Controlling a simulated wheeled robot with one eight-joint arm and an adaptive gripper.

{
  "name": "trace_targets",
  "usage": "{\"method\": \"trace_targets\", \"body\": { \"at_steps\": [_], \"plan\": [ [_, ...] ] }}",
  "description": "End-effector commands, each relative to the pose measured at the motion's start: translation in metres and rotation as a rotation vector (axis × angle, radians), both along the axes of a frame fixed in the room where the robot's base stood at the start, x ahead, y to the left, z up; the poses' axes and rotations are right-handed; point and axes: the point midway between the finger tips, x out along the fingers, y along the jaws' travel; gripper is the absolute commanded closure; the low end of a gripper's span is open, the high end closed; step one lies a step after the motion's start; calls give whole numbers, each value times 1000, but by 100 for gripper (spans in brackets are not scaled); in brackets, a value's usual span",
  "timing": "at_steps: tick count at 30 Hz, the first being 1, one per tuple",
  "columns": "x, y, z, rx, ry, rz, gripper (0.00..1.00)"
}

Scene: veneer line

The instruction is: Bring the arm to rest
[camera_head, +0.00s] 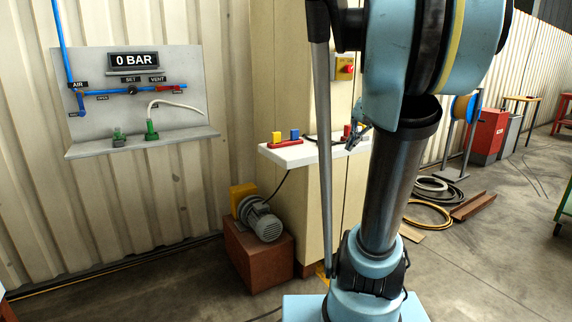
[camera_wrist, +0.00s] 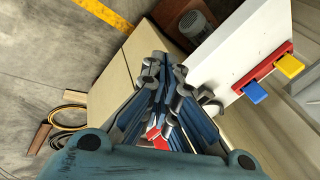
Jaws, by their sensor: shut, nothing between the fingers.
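My arm stands in the foreground of the head view, light blue and dark grey, and hides part of the cabinet behind it. My gripper (camera_wrist: 165,75) shows in the wrist view with its dark jointed fingers together and nothing held. In the head view only a small part of my gripper (camera_head: 358,138) shows beside the arm, over the right part of a white shelf (camera_head: 310,156). The same shelf (camera_wrist: 228,48) lies beside the fingers in the wrist view. I cannot tell the exact gap between fingers and shelf.
A red holder with yellow and blue pieces (camera_head: 285,139) stands on the shelf. A panel (camera_head: 190,95) reading 0 BAR hangs on the left wall. A grey motor (camera_head: 262,221) sits on a brown block below.

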Motion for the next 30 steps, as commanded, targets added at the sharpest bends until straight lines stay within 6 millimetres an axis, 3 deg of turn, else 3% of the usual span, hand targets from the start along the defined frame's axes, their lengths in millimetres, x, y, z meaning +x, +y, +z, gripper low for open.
{"method": "trace_targets", "body": {
  "at_steps": [3,9,18,24,30],
  "plan": [
    [-41,19,-35,-64,16,87,100],
    [-105,38,-94,-173,42,230,100],
    [-187,43,-183,-330,70,427,100],
    [-212,38,-216,-386,80,497,100],
    [-217,37,-221,-397,82,510,100]
  ]
}}
